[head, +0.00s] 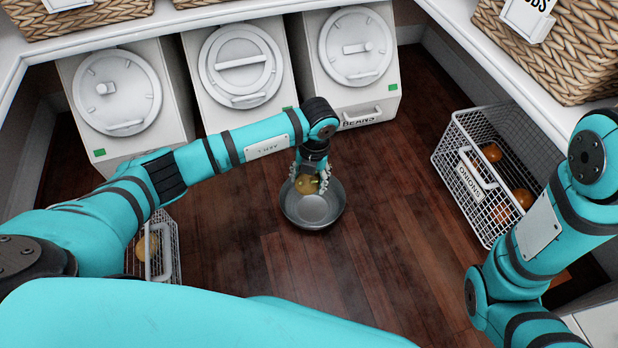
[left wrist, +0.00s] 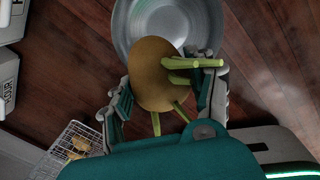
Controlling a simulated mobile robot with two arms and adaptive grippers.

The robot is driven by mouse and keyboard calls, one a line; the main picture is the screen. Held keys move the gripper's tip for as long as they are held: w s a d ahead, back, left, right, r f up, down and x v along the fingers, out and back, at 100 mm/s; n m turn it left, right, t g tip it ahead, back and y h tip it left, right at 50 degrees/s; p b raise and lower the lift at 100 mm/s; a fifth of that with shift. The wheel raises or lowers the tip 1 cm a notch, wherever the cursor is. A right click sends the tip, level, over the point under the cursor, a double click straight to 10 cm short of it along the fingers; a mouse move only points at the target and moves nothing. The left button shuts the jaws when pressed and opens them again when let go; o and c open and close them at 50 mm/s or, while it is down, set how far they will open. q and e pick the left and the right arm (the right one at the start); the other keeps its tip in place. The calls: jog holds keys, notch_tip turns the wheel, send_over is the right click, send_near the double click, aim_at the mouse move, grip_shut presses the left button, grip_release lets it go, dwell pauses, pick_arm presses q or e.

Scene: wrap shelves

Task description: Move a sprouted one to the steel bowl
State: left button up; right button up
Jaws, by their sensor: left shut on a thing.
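The steel bowl (head: 314,212) stands on the wooden floor in the middle of the head view. It also shows at the top of the left wrist view (left wrist: 150,22). My left gripper (head: 311,186) is shut on a brown potato with green sprouts (left wrist: 156,76). The potato (head: 305,184) is over the bowl in the head view; its exact height above it is hard to tell. The sprouts stick out to the right and below in the left wrist view. My right arm shows at the right of the head view, but its gripper is not in view.
A wire basket labelled ONIONS (head: 462,176) stands at the right with several onions. Another wire basket (head: 172,250), partly behind my left arm, holds a potato (head: 146,246). White bins (head: 352,62) with round lids line the back. Bare floor (head: 385,190) surrounds the bowl.

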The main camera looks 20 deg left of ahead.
aim_at(309, 186)
pick_arm(q)
notch_tip(309, 186, down, 4)
jog(key=b, duration=0.3)
jog(key=shift+r, duration=0.1)
jog(key=shift+f+b, duration=0.6)
jog(key=shift+b, duration=0.1)
jog(key=o, duration=1.3)
jog(key=shift+o, duration=0.2)
jog(key=shift+r, duration=0.1)
jog(key=r, duration=0.8)
jog(key=d+r, duration=0.1)
jog(key=r, duration=0.3)
jog(key=shift+d+f, duration=0.1)
